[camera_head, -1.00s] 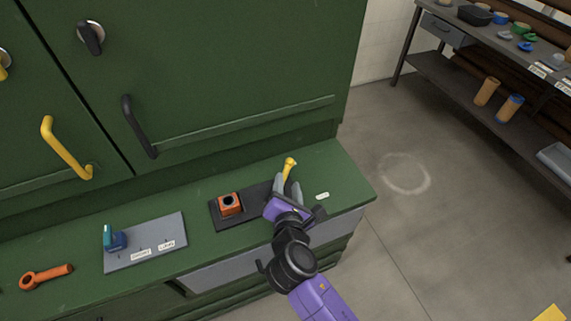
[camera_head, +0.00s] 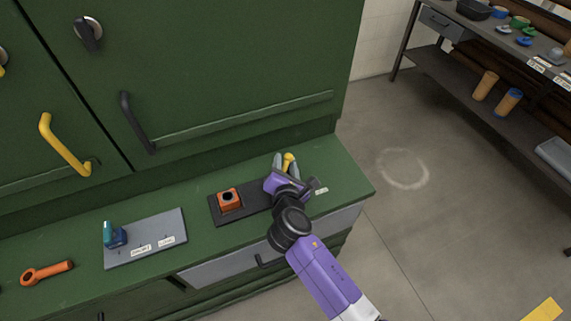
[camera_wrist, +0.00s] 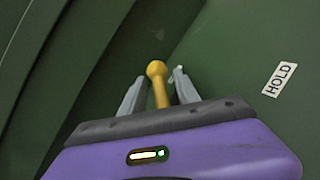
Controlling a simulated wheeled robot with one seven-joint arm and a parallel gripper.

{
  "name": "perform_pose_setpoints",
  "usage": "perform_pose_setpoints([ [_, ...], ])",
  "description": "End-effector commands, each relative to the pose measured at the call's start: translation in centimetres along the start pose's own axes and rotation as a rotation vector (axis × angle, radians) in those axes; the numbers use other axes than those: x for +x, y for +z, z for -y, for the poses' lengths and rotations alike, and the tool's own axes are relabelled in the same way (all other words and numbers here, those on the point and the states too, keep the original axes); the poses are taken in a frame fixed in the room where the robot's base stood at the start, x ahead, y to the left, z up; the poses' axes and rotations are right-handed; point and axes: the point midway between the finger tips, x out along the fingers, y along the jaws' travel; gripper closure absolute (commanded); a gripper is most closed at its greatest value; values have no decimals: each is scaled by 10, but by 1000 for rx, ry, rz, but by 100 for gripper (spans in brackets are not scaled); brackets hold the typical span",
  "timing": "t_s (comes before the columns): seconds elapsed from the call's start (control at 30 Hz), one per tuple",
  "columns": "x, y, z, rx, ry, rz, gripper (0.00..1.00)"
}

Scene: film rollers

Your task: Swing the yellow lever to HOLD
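The yellow lever (camera_head: 289,158) stands on the right part of a black base plate (camera_head: 256,197) on the green counter. In the wrist view its round knob and shaft (camera_wrist: 158,78) show between my two grey fingers. My gripper (camera_head: 286,163) is open around the lever, with a small gap visible on each side. The purple gripper body hides the lever's lower end. The white HOLD label (camera_wrist: 279,80) lies to the right of the lever in the wrist view. It is small and partly beside my gripper in the head view (camera_head: 321,191).
An orange block with a dark hole (camera_head: 229,199) sits on the left of the base plate. A grey labelled plate (camera_head: 165,233) with a teal-and-blue part and an orange tool (camera_head: 47,273) lie further left. The green cabinet (camera_head: 220,70) rises behind. Counter to the right is clear.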

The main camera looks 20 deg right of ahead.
Motion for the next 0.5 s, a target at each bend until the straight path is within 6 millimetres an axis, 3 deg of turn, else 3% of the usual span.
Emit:
perform_pose_setpoints([
  [0.03, 0, 0, 0, 0, 0, 0, 66],
  [0.2, 0, 0, 0, 0, 0, 0, 100],
  [0.5, 0, 0, 0, 0, 0, 0, 100],
])
